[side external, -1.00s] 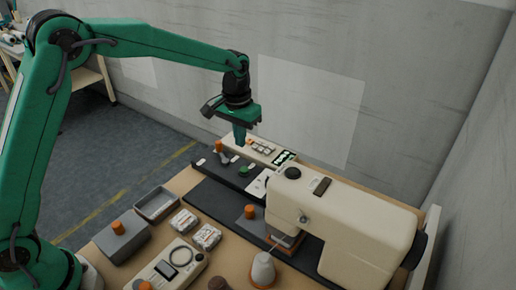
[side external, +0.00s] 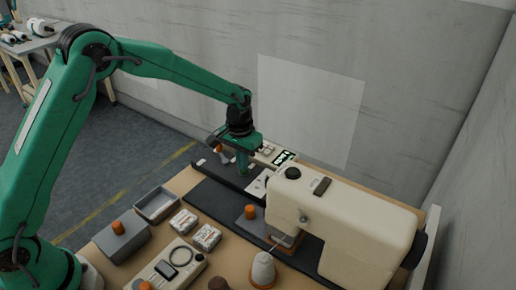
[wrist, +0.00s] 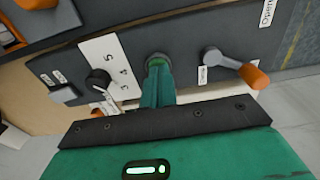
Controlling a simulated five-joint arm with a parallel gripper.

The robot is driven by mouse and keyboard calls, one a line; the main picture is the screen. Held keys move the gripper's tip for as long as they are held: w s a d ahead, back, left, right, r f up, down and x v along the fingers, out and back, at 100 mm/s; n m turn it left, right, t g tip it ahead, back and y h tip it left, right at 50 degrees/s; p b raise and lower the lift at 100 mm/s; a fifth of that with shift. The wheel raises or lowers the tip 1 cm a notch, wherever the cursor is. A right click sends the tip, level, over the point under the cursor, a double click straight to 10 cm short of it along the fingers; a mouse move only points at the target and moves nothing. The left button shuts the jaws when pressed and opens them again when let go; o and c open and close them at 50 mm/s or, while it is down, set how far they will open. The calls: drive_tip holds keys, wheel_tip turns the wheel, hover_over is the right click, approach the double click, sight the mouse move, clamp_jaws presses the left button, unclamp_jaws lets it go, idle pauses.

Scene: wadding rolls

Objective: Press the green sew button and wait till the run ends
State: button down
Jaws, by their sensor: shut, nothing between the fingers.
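The green sew button (wrist: 157,58) sits in a dark round collar on the dark control panel (wrist: 215,38). My gripper (wrist: 156,70) is shut and empty, its green fingertips at the button in the wrist view. They look to be on it or just over it; I cannot tell if it is pressed in. In the side view my gripper (side external: 242,172) points down at the panel (side external: 212,166) and hides the button. The cream sewing machine (side external: 350,228) stands to the right.
An orange-tipped lever (wrist: 240,70) and a numbered dial (wrist: 98,80) flank the button. Several items stand nearer the camera: a grey tray (side external: 157,205), a grey box with an orange knob (side external: 120,240), two small packs and a white cone (side external: 263,268).

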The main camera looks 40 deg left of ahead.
drive_tip(key=shift+s+f, duration=0.1)
drive_tip(key=shift+f, duration=1.05)
drive_tip(key=shift+r, duration=0.1)
wheel_tip(320, 180, up, 15)
drive_tip(key=shift+a, duration=0.15)
idle(0.5)
